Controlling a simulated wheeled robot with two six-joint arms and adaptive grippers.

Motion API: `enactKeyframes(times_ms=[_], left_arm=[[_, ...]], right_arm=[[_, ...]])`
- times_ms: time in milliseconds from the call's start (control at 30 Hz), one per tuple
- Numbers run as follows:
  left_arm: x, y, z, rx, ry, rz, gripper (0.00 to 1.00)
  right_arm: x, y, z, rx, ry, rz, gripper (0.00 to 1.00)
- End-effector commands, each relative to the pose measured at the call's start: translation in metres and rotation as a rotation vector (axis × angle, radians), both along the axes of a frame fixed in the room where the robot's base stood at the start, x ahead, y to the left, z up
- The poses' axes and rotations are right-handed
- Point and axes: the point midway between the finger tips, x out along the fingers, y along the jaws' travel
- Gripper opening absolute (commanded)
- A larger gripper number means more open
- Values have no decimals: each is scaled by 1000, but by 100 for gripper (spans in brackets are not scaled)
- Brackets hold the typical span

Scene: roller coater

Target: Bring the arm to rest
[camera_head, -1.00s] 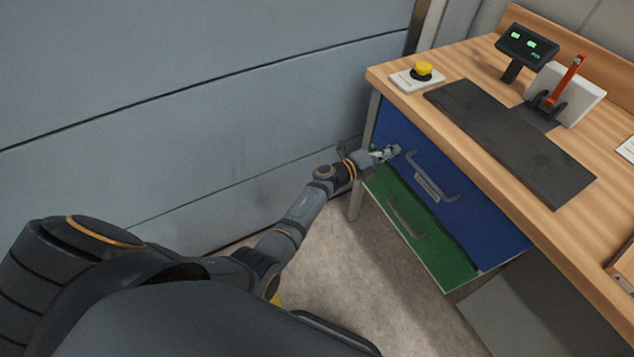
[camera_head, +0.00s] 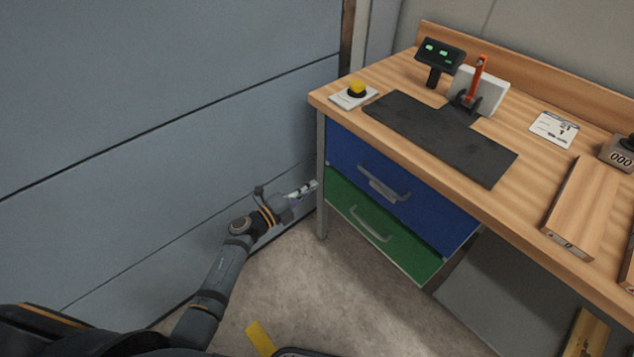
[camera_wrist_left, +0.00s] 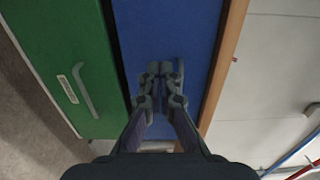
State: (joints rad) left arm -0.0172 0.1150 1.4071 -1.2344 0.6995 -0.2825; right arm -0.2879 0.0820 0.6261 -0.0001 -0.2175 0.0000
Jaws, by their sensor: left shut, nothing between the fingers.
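My left gripper (camera_head: 306,189) is shut and empty at the end of my left arm, in front of the grey wall and just left of the desk's near corner. In the left wrist view its fingers (camera_wrist_left: 160,82) are together in front of the blue drawer (camera_wrist_left: 185,30). The blue drawer (camera_head: 420,205) and the green drawer (camera_head: 385,227) below it look closed in the head view, each with a grey handle. The green drawer also shows in the left wrist view (camera_wrist_left: 60,50). My right gripper is not in view.
The wooden desk (camera_head: 520,215) holds a yellow button (camera_head: 356,88), a dark mat (camera_head: 440,135), a display (camera_head: 438,55) and a red-handled device (camera_head: 478,80). The grey wall (camera_head: 150,130) is close on the left. Open floor (camera_head: 300,290) lies before the desk.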

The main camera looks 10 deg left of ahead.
Motion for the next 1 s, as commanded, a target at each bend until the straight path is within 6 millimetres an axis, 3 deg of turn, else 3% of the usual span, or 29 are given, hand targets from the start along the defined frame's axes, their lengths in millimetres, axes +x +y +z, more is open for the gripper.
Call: enactKeyframes(times_ms=[300, 367, 467, 567, 667, 700, 767, 900, 1000], left_arm=[[-1, 4, -6, -21, 28, 22, 0], [-4, 14, -20, -80, 98, 78, 0], [-20, 47, -71, -237, 304, 253, 0], [-60, 85, -140, -403, 552, 482, 0], [-117, 114, -204, -530, 774, 702, 0], [-144, 124, -227, -571, 859, 790, 0], [-187, 136, -258, -628, 978, 918, 0], [-299, 152, -311, -730, 1230, 1211, 0], [-373, 155, -331, -779, 1372, 1393, 0]], right_arm=[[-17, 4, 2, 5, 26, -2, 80], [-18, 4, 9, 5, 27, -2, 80], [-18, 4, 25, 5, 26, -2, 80], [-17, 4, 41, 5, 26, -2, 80], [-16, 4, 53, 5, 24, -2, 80], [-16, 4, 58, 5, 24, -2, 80], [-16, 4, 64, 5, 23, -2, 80], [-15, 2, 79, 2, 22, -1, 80], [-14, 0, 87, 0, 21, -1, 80]])
